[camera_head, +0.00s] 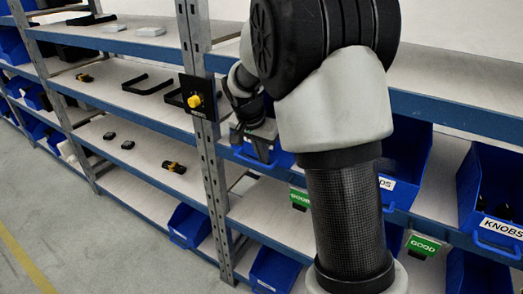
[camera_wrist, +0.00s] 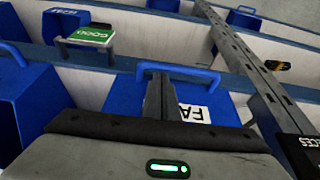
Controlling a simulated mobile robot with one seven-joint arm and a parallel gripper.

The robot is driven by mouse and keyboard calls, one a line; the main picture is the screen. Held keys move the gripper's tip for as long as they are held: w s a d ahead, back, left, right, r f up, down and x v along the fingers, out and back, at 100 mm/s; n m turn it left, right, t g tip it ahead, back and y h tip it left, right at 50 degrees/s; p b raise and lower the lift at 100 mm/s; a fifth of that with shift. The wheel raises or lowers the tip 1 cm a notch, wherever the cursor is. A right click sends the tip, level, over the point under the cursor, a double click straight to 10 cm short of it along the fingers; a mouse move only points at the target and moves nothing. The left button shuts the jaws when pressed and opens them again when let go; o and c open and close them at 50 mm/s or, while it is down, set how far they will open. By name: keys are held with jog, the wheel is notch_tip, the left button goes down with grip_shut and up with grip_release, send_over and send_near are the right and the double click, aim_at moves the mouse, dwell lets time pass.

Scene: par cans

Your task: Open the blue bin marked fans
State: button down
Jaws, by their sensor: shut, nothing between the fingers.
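The blue bin marked fans (camera_wrist: 122,98) is close in front of my gripper in the wrist view. Its white label (camera_wrist: 196,110) shows the letters "FA"; the rest is hidden. A blue handle (camera_wrist: 200,76) runs along the bin's edge. My gripper (camera_wrist: 160,80) is shut and empty, its fingertips overlapping the handle in the picture. I cannot tell whether they touch it or sit behind it. In the head view my gripper (camera_head: 263,155) is at the shelf front, by a blue bin (camera_head: 283,158) largely hidden by my arm.
A shelf post (camera_head: 205,130) carries a black box with a yellow knob (camera_head: 194,101), close left of my gripper. A KNOBS bin (camera_head: 490,205) stands at right. Green GOOD signs (camera_head: 422,245) hang at the shelf edge. Lower bins (camera_head: 188,226) stand below.

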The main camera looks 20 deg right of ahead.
dwell(0.3)
jog(key=s+a+b, duration=0.6)
jog(key=s+a, duration=0.6)
jog(key=shift+r, duration=0.1)
dwell(0.3)
